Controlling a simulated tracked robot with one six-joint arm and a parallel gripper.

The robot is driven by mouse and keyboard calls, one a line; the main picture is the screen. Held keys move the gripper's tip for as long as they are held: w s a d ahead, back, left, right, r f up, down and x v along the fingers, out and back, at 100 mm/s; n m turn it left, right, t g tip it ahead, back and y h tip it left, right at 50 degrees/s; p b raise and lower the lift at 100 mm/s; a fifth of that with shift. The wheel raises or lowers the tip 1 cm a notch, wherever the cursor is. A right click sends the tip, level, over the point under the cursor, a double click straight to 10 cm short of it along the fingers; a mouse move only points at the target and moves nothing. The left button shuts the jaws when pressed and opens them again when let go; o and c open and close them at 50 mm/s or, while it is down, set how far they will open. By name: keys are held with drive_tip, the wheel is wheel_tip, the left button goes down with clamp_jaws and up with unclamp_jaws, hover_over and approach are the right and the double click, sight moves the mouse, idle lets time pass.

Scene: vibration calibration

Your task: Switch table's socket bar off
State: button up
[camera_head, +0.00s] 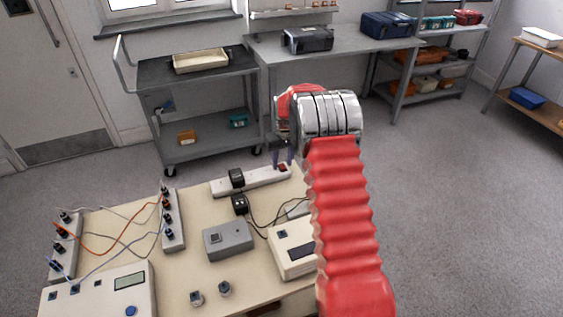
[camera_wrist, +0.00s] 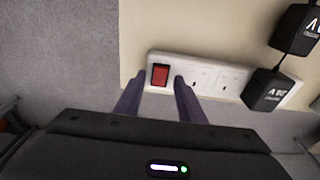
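The white socket bar (camera_head: 250,181) lies along the far edge of the beige table (camera_head: 185,272), and a red rocker switch (camera_head: 283,168) is at its right end. In the wrist view the socket bar (camera_wrist: 211,84) runs across, with the red switch (camera_wrist: 160,74) at its left end. My gripper (camera_head: 282,154) is over that switch end. Its two purple fingers are apart with nothing held, and in the wrist view the switch shows between the tips of my gripper (camera_wrist: 160,80). I cannot tell whether the fingertips touch the bar, or which way the rocker is set.
A black plug adapter (camera_head: 237,178) sits in the bar, and another adapter (camera_head: 240,204) lies nearer. A grey box (camera_head: 228,240), a white instrument (camera_head: 293,249) and wired terminal strips (camera_head: 172,220) crowd the table. A grey trolley (camera_head: 200,100) stands behind. Floor right of my arm is clear.

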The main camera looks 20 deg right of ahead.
drive_tip(key=shift+r, duration=0.1)
wheel_tip(320, 180, up, 13)
drive_tip(key=s, duration=0.1)
drive_tip(key=shift+s+r, duration=0.15)
drive_tip(key=shift+s, duration=0.25)
idle(0.6)
